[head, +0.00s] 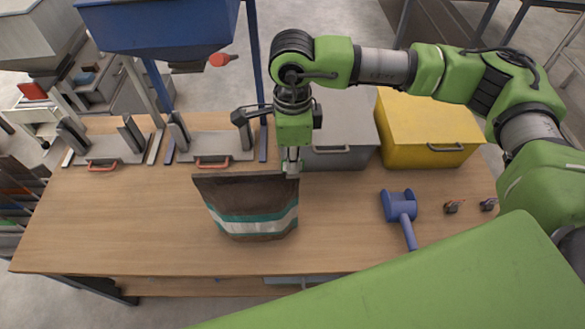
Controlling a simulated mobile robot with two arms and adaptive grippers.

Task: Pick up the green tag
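I cannot make out a green tag in the head view. My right gripper (291,166) points down over the middle of the wooden table, at the upper right corner of a brown bag (230,196) with teal and white stripes. Its fingertips overlap the bag's top edge in the picture. Whether they are closed on the bag or only beside it I cannot tell. My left gripper is not in view.
A yellow box (428,130) and grey box (345,130) stand behind. Table left of the bag is clear.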

